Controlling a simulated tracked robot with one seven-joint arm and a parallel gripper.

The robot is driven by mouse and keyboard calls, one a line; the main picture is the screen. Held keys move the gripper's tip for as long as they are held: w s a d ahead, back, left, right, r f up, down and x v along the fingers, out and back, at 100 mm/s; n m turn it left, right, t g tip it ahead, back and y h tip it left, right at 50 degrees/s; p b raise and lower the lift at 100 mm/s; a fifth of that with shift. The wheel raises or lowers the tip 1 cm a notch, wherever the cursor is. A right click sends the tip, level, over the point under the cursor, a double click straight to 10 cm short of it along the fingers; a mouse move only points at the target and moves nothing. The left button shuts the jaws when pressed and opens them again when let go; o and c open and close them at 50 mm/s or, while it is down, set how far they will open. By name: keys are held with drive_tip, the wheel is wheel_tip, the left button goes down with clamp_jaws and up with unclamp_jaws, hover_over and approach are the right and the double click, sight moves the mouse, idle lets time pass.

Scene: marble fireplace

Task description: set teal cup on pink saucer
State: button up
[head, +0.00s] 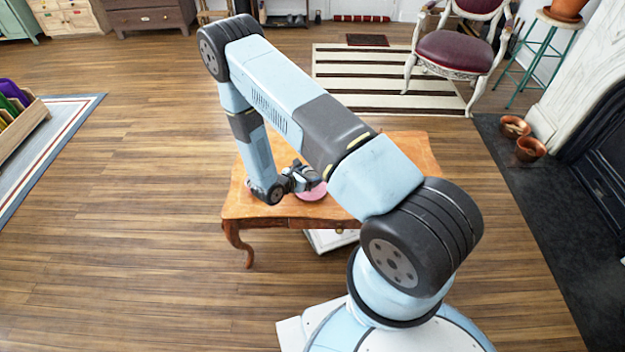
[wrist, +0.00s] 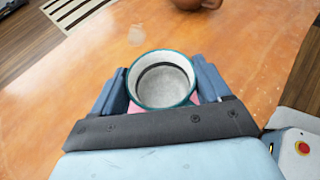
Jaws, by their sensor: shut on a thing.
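The teal cup (wrist: 163,82) shows in the wrist view from above, with a teal rim and a grey inside. My gripper (wrist: 161,88) is shut on it, one finger on each side. Pink parts of the saucer (wrist: 133,108) show just below the cup, between the fingers. In the head view the pink saucer (head: 314,193) lies on the wooden table, with my gripper (head: 304,180) right over or beside it. The cup is not clear in the head view. I cannot tell whether the cup's base touches the saucer.
The wooden table (head: 240,203) has bare room around the saucer. A brown rounded object (wrist: 196,3) is at the top edge of the wrist view. A striped rug (head: 345,75) and a chair (head: 457,52) stand beyond the table. My arm hides part of the tabletop.

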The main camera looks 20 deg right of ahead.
drive_tip(key=shift+f, duration=1.55)
drive_tip(key=o, duration=1.1)
drive_tip(key=shift+a, duration=0.1)
drive_tip(key=v, duration=1.2)
drive_tip(key=d+r+m+g+y, duration=0.1)
drive_tip(key=d+r+m+g, duration=0.2)
drive_tip(key=r, duration=0.8)
drive_tip(key=d+r+m+g, duration=0.15)
drive_tip(key=r+m, duration=0.35)
drive_tip(key=r, duration=0.5)
drive_tip(key=d+r+m+g+y, duration=0.15)
drive_tip(key=d+r+m, duration=0.3)
drive_tip(key=r, duration=0.65)
drive_tip(key=s+d+r+m+t+y, duration=0.2)
drive_tip(key=s+r+m+t+y, duration=0.3)
drive_tip(key=s+r, duration=1.7)
wheel_tip(320, 180, up, 4)
drive_tip(key=m+y, duration=0.4)
drive_tip(key=m, duration=0.2)
drive_tip(key=shift+s+d+m, duration=0.15)
drive_tip(key=shift+s+m, duration=0.2)
drive_tip(key=shift+s, duration=0.05)
